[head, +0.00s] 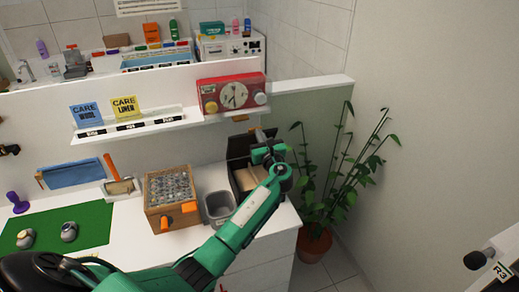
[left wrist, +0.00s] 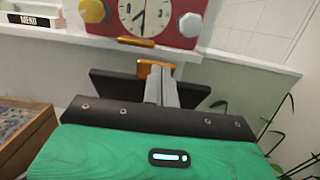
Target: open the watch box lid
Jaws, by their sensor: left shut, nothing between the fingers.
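The watch box (head: 236,182) is a dark box at the right end of the white counter, with tan contents showing inside. Its dark lid (head: 238,145) stands raised at the back of the box, below the shelf. My left gripper (head: 268,150) is over the box, right in front of the lid, and hides part of both. In the left wrist view its fingers (left wrist: 163,80) are together and empty. The lid (left wrist: 103,84) is behind them, with a gold-orange clasp (left wrist: 155,68) at the fingertips. I cannot tell whether they touch it. My right gripper is not in view.
A grey bin (head: 218,208) and a wooden case with a clear top (head: 171,192) stand left of the box. A shelf with a red clock radio (head: 232,94) is above. A potted plant (head: 315,243) stands to the right, beyond the counter's end.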

